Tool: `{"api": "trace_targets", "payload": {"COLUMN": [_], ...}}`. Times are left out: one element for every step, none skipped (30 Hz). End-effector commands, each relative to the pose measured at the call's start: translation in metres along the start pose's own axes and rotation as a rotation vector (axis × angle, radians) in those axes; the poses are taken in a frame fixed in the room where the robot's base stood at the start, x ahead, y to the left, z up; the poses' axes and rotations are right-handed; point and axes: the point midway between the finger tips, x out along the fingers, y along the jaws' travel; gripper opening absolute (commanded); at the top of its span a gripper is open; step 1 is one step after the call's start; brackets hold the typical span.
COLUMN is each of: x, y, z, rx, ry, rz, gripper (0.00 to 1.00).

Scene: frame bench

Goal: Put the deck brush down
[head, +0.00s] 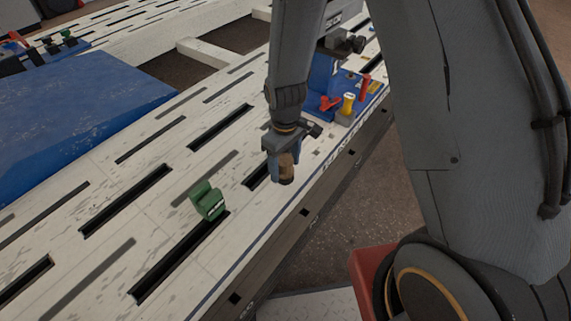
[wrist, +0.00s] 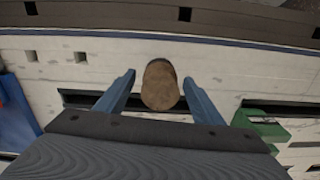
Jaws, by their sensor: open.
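A short brown, round-ended piece (head: 287,172), which I take to be the deck brush, stands on the white slotted bench (head: 150,190) near its front edge. In the wrist view the brown piece (wrist: 160,86) sits between the blue fingers of my gripper (wrist: 159,78). The fingers are open, with a gap showing on each side of it. In the head view my gripper (head: 283,158) points down over it and hides its upper part. Whether its base touches the bench is hard to tell.
A green block-like fitting (head: 208,201) stands on the bench to the left of my gripper. A blue tray (head: 322,75) with red and yellow handled items lies behind it. A large blue pad (head: 75,120) covers the left. Dark slots cut the bench; its edge drops to the floor.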

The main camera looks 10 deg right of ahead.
Motion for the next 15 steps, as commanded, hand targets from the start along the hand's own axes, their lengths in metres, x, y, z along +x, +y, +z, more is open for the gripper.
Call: {"api": "trace_targets", "payload": {"x": [0.0, -0.001, -0.002, -0.003, -0.006, -0.01, -0.014, -0.019, -0.026, -0.032, -0.038, -0.047, -0.053, -0.06, -0.068], "y": [0.0, 0.0, 0.0, 0.0, 0.0, 0.0, 0.0, 0.0, 0.0, 0.0, 0.0, 0.0, 0.0, 0.0, 0.0], "z": [0.0, 0.0, 0.0, 0.0, 0.0, 0.0, 0.0, -0.001, -0.001, 0.0, -0.001, -0.001, -0.001, -0.001, -0.001], "rx": [0.0, 0.0, 0.0, 0.0, 0.0, 0.0, 0.0, 0.0, 0.0, 0.0, 0.0, 0.0, 0.0, 0.0, 0.0], "ry": [0.0, 0.0, 0.0, 0.0, 0.0, 0.001, 0.002, 0.003, 0.003, 0.003, 0.004, 0.004, 0.003, 0.004, 0.004], "rz": [0.0, 0.0, 0.0, 0.0, 0.0, 0.0, 0.001, 0.001, 0.002, 0.001, 0.002, 0.002, 0.002, 0.002, 0.002], "gripper": [0.61, 0.61, 0.61, 0.61, 0.61, 0.61, 0.61, 0.61, 0.61, 0.61, 0.61, 0.61, 0.61, 0.61, 0.61]}}
